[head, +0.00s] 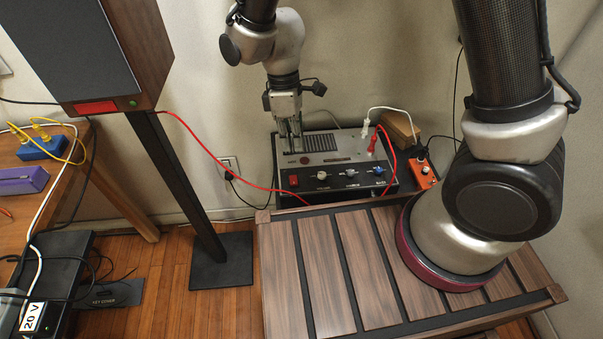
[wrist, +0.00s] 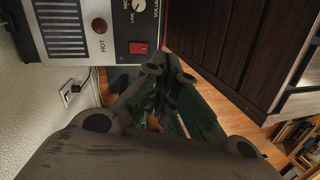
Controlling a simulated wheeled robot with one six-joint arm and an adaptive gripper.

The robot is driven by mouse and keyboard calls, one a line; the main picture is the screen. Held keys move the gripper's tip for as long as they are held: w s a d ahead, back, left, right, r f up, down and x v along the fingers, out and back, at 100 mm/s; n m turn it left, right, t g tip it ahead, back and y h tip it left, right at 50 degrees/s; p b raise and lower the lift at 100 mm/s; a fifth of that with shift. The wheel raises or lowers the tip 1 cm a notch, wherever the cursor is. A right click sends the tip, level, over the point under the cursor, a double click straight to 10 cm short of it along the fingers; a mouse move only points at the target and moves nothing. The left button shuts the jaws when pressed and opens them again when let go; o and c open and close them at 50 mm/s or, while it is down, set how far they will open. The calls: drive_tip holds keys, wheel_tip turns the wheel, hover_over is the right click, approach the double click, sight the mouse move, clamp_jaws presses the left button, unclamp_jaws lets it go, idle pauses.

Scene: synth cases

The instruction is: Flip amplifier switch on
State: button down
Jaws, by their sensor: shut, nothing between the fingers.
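The amplifier (head: 330,172) is a dark box with a silver top, a black grille and a front row of knobs, at the back beyond the slatted wooden table. Its red rocker switch (head: 293,181) is at the left end of the front panel. The switch also shows in the wrist view (wrist: 138,47), where I cannot tell its position. My gripper (head: 291,147) points down over the left part of the amplifier's top. In the wrist view my gripper (wrist: 166,66) is shut and empty, with its fingertips close beside the switch in the picture; contact is not clear.
A red cable (head: 225,170) runs from the speaker (head: 75,50) on its stand towards the amplifier. White and red plugs stand on the amplifier's right. A small orange box (head: 422,174) sits right of it. The slatted table (head: 325,270) is bare ahead of my arm's base.

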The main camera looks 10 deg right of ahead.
sight(289, 186)
drive_tip(key=shift+w+a+r+n+t+y, duration=0.1)
drive_tip(key=shift+w+a+n+t+y, duration=0.1)
drive_tip(key=shift+w+a+n, duration=0.3)
drive_tip(key=shift+w+a+r+n+t+y, duration=0.1)
drive_tip(key=shift+w+a+n+t+y, duration=0.1)
drive_tip(key=shift+w+n, duration=0.45)
drive_tip(key=shift+s+f, duration=0.1)
drive_tip(key=shift+s, duration=0.1)
drive_tip(key=f, duration=0.4)
drive_tip(key=s+f, duration=0.1)
drive_tip(key=f, duration=0.8)
drive_tip(key=shift+s+f, duration=0.3)
drive_tip(key=shift+f, duration=0.05)
drive_tip(key=shift+s+f, duration=0.15)
drive_tip(key=shift+f, duration=0.15)
